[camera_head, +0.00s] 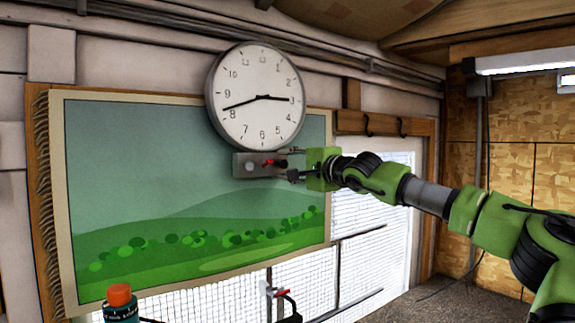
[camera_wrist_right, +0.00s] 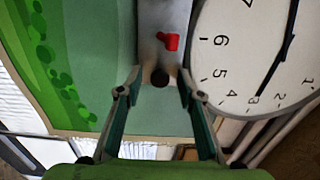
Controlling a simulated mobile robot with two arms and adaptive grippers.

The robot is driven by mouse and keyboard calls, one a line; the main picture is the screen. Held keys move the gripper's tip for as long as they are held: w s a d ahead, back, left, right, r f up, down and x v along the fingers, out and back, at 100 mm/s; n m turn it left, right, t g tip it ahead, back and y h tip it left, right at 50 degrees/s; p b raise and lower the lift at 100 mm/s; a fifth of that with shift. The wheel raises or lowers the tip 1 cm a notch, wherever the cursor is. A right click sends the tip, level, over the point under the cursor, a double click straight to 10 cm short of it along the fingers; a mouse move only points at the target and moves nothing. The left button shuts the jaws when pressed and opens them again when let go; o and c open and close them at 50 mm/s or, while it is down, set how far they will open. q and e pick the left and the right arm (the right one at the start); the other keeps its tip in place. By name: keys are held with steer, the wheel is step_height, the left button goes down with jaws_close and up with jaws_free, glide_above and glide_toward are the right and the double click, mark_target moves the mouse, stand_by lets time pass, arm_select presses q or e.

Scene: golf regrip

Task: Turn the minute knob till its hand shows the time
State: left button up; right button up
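My right gripper (camera_head: 292,165) is at the box's right end, open. In the right wrist view its fingertips (camera_wrist_right: 159,72) stand apart on either side of a dark round knob (camera_wrist_right: 160,78), below the red part (camera_wrist_right: 168,41). My left gripper is not in view.
A landscape hanging (camera_head: 150,170) covers the wall behind the box. A wooden rail with hooks (camera_head: 385,125) runs to the right. A teal bottle with an orange cap (camera_head: 120,296) and a red-handled fitting (camera_head: 281,293) show low in front.

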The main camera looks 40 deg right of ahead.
jaws_close()
